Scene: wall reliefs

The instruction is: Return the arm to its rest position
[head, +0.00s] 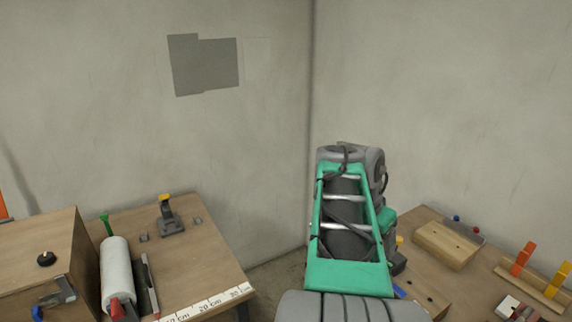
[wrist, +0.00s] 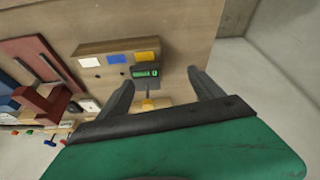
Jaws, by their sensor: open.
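My gripper (wrist: 160,78) shows in the wrist view as two dark fingers spread apart. Nothing sits between the fingers against them; a wooden board (wrist: 190,50) lies beyond them. My arm (head: 345,225), green and grey, rises in front of the room corner in the head view. The fingers cannot be made out in the head view.
A left table (head: 200,255) holds a white roll (head: 116,275), a clamp (head: 170,222) and a ruler strip (head: 208,304). A right table (head: 425,275) bears a wooden block (head: 445,245) and orange and yellow pieces. A grey panel (head: 204,66) is on the wall.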

